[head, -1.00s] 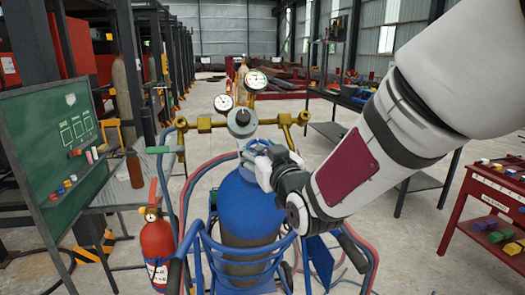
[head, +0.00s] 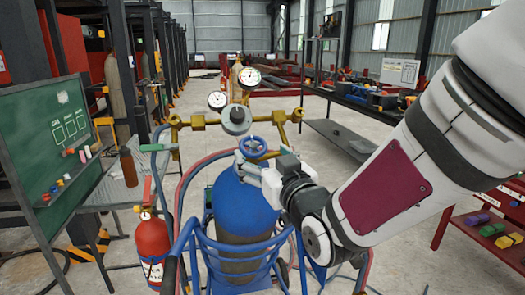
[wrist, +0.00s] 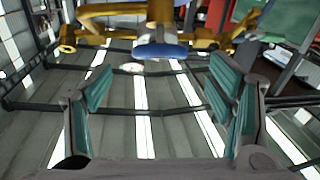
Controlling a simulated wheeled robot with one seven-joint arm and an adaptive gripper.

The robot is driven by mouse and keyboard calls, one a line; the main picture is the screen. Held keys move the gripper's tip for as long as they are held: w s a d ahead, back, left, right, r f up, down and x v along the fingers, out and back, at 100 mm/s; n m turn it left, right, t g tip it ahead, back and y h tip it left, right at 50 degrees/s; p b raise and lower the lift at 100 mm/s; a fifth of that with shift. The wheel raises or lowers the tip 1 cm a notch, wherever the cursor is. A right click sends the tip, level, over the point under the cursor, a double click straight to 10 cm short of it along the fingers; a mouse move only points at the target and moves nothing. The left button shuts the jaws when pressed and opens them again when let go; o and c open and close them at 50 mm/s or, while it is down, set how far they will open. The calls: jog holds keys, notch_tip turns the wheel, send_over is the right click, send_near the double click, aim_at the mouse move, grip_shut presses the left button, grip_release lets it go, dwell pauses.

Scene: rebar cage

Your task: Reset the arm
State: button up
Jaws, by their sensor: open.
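A blue gas cylinder (head: 240,200) stands upright in a blue tube cart (head: 225,247) in the middle of the head view. A blue valve wheel (head: 253,147) sits at its top, below the brass manifold (head: 197,122). My gripper (head: 252,174) is just in front of and below the wheel, partly hidden by its own body and wrist. In the wrist view my gripper (wrist: 165,95) has its green-padded fingers spread wide, with nothing between them. The blue wheel (wrist: 160,50) shows edge-on beyond the fingers, apart from them.
Two round gauges (head: 247,76) stand above the manifold. A red fire extinguisher (head: 152,240) and a green chalkboard (head: 62,145) are at left. A red cart with coloured blocks (head: 492,229) is at right. Hoses run beside the cylinder. Open floor lies behind.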

jog(key=shift+s+d, duration=0.25)
jog(key=shift+s, duration=0.3)
jog(key=shift+d, duration=0.1)
jog(key=s+d+m+g+h+p, duration=0.3)
jog(key=s+d+g+h, duration=0.25)
jog(key=s+d, duration=0.55)
jog(key=s+d+m+g+h+p, duration=0.1)
jog(key=s+d+g, duration=0.2)
jog(key=s, duration=0.7)
jog(key=s+d+m+g+h+p, duration=0.1)
jog(key=s+d+m+g+p, duration=0.1)
jog(key=s+d+g, duration=0.2)
jog(key=s+d, duration=0.3)
jog(key=s, duration=0.3)
jog(key=shift+d+f, duration=0.15)
jog(key=shift+f, duration=0.1)
jog(key=shift+w, duration=0.1)
